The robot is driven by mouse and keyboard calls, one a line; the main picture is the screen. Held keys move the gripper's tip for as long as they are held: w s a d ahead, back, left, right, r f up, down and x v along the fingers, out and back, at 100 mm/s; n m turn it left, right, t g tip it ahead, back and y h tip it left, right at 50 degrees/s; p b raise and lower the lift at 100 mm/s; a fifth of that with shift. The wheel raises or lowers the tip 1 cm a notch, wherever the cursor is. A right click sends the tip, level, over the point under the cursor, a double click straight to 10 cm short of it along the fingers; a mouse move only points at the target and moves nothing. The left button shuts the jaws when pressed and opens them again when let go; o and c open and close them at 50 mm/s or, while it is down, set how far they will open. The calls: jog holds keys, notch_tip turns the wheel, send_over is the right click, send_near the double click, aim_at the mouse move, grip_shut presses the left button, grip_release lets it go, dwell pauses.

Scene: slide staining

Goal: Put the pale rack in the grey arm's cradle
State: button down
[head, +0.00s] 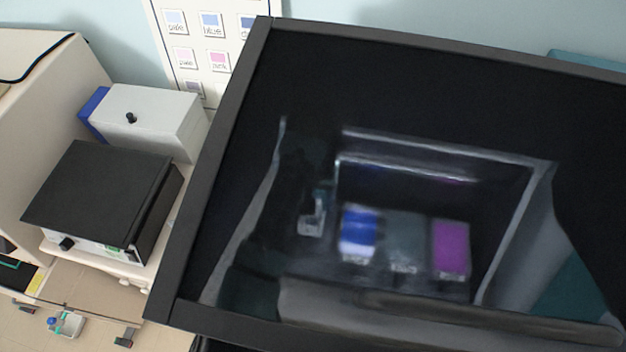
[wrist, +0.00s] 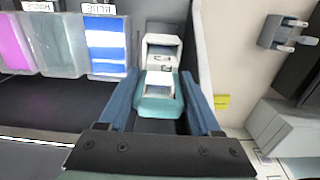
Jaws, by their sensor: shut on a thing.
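In the wrist view my gripper (wrist: 160,78) has its two blue fingers closed on either side of the pale rack (wrist: 159,88), a small whitish block with a teal lower part. A grey-white part lies just beyond it; I cannot tell whether it belongs to the rack. In the head view a pale shape, probably the rack (head: 312,222), shows dimly left of the blue jar, behind dark glass. My gripper is not clear there. I cannot identify the grey arm's cradle for certain; a grey bracket with prongs (wrist: 283,36) is at the wrist view's upper right.
Blue (head: 358,233), clear (head: 405,245) and pink (head: 451,250) jars stand in a row inside the enclosure. Its dark-framed glass (head: 230,165) covers much of the head view. A black-topped device (head: 100,190) and a white box (head: 150,115) stand outside, left.

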jog(key=shift+s+f+b, duration=0.25)
jog(key=shift+f+b, duration=0.55)
jog(key=shift+b, duration=0.05)
notch_tip(320, 180, down, 4)
jog(key=b, duration=0.4)
jog(key=shift+w+f, duration=0.1)
jog(key=shift+p, duration=0.7)
dwell(1.0)
jog(key=shift+f+b, duration=0.85)
jog(key=shift+f, duration=0.55)
dwell(0.3)
grip_release()
jog(key=shift+r, duration=0.1)
